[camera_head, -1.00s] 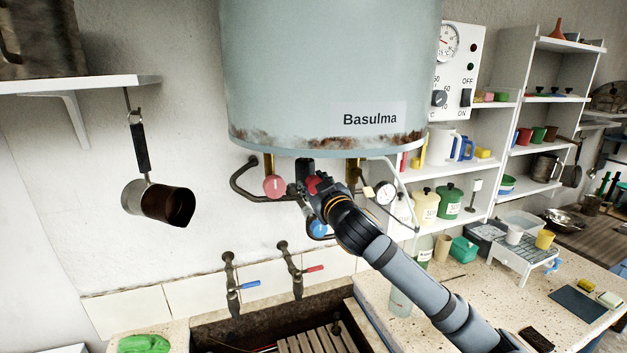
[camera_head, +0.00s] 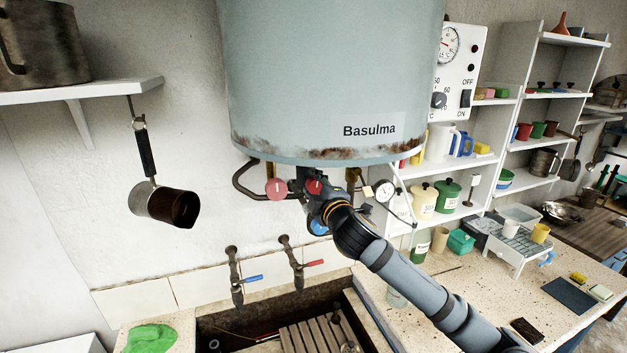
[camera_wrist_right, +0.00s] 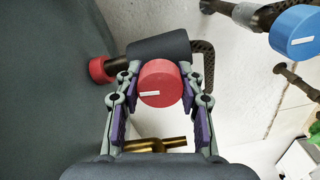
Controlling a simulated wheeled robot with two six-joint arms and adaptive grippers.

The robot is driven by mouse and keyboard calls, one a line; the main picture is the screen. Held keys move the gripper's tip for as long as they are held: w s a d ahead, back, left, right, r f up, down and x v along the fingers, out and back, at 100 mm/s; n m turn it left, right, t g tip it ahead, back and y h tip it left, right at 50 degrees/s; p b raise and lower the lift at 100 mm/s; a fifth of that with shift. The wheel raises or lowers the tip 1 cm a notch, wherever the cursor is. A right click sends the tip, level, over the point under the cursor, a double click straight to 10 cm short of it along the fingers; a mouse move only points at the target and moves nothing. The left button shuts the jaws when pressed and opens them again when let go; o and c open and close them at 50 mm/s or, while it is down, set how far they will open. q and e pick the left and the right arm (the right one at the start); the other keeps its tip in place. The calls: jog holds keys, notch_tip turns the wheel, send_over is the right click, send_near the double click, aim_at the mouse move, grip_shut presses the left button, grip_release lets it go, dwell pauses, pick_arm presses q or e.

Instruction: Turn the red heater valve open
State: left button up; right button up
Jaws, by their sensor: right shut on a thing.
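Two red round valve knobs sit on the pipes under the grey-blue heater (camera_head: 320,80). The left red knob (camera_head: 276,189) is free of my gripper. My right gripper (camera_head: 312,184) is at the other red knob (camera_head: 315,186). In the right wrist view its two fingers stand on either side of this red knob (camera_wrist_right: 161,84), shut on it. A white mark on the knob's face lies nearly level in that view. A blue knob (camera_head: 318,227) is just below the gripper, partly hidden by it. My left gripper is not in view.
Two wall taps, one blue-handled (camera_head: 249,280) and one red-handled (camera_head: 308,263), are above the stone trough (camera_head: 225,322). A gauge (camera_head: 385,190) is right of the gripper. A dark pot (camera_head: 172,205) hangs on the left. Shelves with containers stand on the right.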

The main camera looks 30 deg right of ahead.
jog(key=shift+r+n, duration=0.1)
jog(key=shift+n, duration=0.6)
jog(key=shift+n+p, duration=0.3)
jog(key=o, duration=1.2)
jog(key=shift+d, duration=0.1)
